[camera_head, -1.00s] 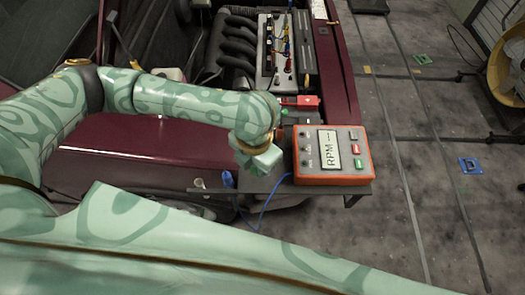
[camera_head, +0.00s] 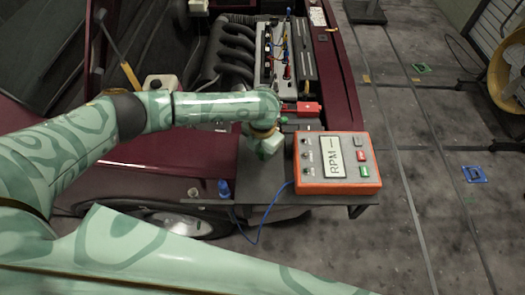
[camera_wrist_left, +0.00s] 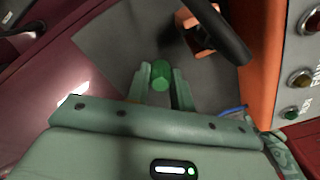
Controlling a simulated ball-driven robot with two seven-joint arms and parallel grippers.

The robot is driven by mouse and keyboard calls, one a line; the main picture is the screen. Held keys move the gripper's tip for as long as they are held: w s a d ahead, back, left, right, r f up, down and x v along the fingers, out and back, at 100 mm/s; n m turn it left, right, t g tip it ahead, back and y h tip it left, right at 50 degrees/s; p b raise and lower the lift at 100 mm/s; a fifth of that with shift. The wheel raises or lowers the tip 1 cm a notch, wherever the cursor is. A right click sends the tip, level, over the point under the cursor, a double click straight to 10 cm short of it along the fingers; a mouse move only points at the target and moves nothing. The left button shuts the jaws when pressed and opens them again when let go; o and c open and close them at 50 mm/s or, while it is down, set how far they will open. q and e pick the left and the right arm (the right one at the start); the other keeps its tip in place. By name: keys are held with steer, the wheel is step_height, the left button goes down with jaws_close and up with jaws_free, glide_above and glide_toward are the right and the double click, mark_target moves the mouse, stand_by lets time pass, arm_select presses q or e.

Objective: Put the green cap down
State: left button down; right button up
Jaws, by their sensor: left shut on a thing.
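My left gripper (camera_head: 266,146) is over the grey shelf (camera_head: 258,182), just left of the orange RPM box (camera_head: 337,162). Its fingers point down and are mostly hidden in the head view. In the left wrist view my left gripper (camera_wrist_left: 161,88) is shut on the green cap (camera_wrist_left: 160,74), which sits between its two fingertips above the grey shelf surface (camera_wrist_left: 115,45). I cannot tell whether the cap touches the shelf. In the head view the cap is hidden behind the hand. My right gripper is in neither view.
A blue piece (camera_head: 224,188) and a blue cable (camera_head: 265,218) are at the shelf's near edge. A red clamp (camera_head: 309,108) lies beyond the gripper, by the engine (camera_head: 232,45). The RPM box stands close on the right. Bare shelf lies left of the gripper.

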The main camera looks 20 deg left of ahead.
arm_select(q)
steer(key=shift+f, duration=0.15)
steer(key=c, duration=1.2)
jaws_free()
step_height(320, 180, up, 12)
steer(key=p, duration=0.2)
steer(key=shift+r+p, duration=0.2)
steer(key=shift+p, duration=0.2)
